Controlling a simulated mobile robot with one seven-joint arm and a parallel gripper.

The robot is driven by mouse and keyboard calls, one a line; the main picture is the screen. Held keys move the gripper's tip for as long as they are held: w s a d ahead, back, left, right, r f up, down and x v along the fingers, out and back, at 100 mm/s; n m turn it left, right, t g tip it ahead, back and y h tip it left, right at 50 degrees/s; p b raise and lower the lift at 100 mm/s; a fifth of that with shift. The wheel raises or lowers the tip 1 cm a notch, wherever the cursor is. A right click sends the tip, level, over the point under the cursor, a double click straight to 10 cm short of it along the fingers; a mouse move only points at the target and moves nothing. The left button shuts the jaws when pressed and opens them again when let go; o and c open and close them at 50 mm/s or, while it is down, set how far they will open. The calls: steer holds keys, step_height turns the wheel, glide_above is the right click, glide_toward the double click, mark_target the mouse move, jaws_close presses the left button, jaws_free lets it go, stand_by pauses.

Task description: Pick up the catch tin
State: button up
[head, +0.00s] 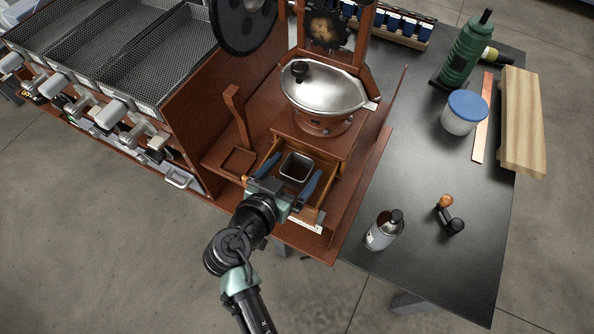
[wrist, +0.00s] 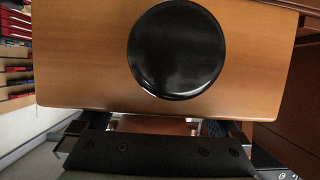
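The catch tin (head: 296,167) is a small square metal tin with a dark inside. In the head view it sits in the open wooden drawer (head: 322,195) under the roaster's metal bowl. My gripper (head: 298,165) is open, with one blue finger at the tin's left and the other at its right. I cannot tell whether either finger touches it. In the wrist view a wooden panel with a round black knob (wrist: 177,50) fills the middle, and the tin cannot be made out there. My gripper (wrist: 143,127) shows at the lower edge.
The metal bowl (head: 325,88) overhangs the drawer's back. A brown upright post (head: 238,115) stands to the left. On the dark table to the right are a bottle (head: 383,231), a small dark tool (head: 449,215) and a blue-lidded tub (head: 464,113). The table's middle is mostly clear.

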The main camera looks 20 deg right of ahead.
steer(key=c, duration=1.2)
steer(key=shift+c, duration=0.3)
steer(key=shift+r, duration=0.15)
